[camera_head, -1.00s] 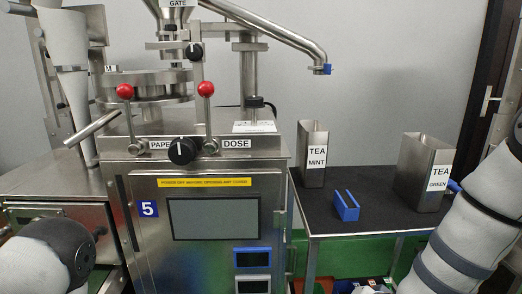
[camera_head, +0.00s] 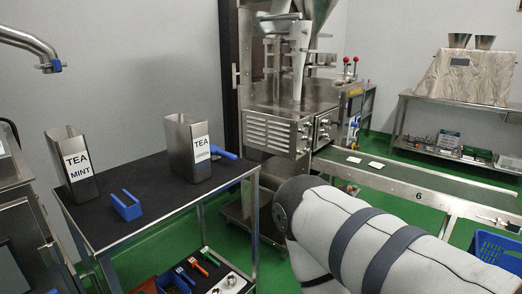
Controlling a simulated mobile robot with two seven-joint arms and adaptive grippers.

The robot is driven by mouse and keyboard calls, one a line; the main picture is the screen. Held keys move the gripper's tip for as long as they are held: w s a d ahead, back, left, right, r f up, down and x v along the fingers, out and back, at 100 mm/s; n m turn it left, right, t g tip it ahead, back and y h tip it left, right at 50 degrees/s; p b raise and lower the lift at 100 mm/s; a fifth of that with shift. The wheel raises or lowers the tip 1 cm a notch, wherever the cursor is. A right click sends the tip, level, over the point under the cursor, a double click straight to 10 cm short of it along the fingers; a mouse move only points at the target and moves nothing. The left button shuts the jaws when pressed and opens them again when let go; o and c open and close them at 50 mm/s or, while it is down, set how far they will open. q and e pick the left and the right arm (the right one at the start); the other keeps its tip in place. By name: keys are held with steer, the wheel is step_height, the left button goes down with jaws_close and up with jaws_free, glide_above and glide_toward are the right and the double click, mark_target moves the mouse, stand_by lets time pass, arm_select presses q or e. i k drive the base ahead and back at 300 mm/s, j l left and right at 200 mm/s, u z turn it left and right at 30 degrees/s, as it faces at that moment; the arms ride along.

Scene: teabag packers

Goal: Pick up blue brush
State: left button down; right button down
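A blue handle-like piece (camera_head: 222,152) sticks out beside the TEA GREEN tin on the black-topped table; the tin hides part of it, and I cannot tell whether it is the brush. Several small tools with coloured handles lie on the shelf below, among them a blue one (camera_head: 184,276), an orange one (camera_head: 198,266) and a green one (camera_head: 208,253); they are too small to identify surely. A blue slotted block (camera_head: 126,206) sits on the tabletop. My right arm crosses the lower right, but its gripper is out of view. My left gripper is not in view.
The TEA MINT tin (camera_head: 72,165) and TEA GREEN tin (camera_head: 187,150) stand on the table (camera_head: 150,222). A machine (camera_head: 285,130) and conveyor (camera_head: 400,182) lie beyond. A blue crate (camera_head: 497,251) is at the far right. Green floor shows between table and machine.

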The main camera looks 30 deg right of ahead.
mark_target(217, 154)
steer(key=z, duration=0.65)
steer(key=u, duration=1.5)
steer(key=z, duration=1.5)
steer(key=i+l, duration=0.2)
steer(key=z, duration=0.05)
